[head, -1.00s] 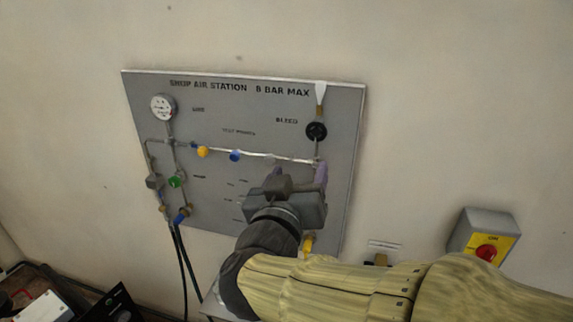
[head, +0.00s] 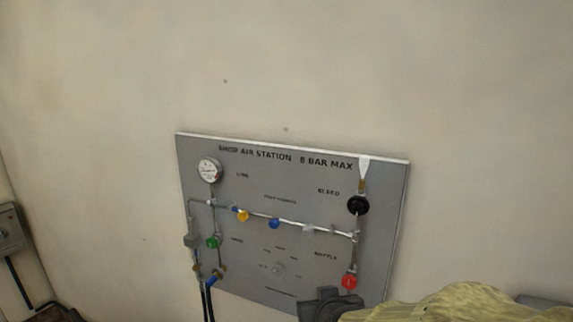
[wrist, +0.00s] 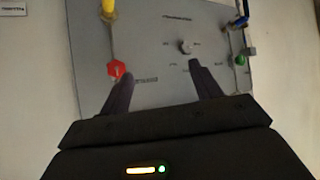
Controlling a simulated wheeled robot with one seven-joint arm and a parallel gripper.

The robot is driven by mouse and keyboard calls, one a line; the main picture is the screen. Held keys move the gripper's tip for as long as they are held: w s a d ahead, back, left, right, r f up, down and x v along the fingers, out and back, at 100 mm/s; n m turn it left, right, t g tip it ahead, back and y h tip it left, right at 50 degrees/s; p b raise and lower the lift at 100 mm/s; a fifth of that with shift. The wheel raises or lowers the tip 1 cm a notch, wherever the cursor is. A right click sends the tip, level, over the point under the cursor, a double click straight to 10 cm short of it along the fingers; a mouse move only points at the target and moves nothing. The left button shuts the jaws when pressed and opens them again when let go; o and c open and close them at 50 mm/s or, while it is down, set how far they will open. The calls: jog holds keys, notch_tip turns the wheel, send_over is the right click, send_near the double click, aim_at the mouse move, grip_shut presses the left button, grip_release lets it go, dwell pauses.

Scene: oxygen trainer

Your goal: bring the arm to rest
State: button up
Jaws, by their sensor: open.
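My gripper (wrist: 160,92) is open, with two dark fingers apart and nothing between them in the wrist view. In the head view only its dark body (head: 330,304) shows, at the lower right edge of the panel, with my covered arm to its right. The grey air station panel (head: 320,262) hangs on the wall. In the wrist view the fingers point towards the panel face, the left finger near a red knob (wrist: 116,69) and the right one below a grey knob (wrist: 185,46). I cannot tell whether the fingers touch the panel.
The panel carries a gauge (head: 209,170), a green knob (head: 212,242), a yellow knob (head: 243,215), a blue knob (head: 274,223) and a black bleed knob (head: 357,205). A grey wall box (head: 10,230) is at the far left. The wall above the panel is bare.

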jog(key=s+d+f+m+g+h, duration=0.1)
jog(key=s+d+f+g, duration=0.7)
jog(key=s+f, duration=0.1)
jog(key=shift+s+d+f+m, duration=0.15)
jog(key=shift+s+f+m, duration=0.25)
jog(key=shift+f, duration=0.4)
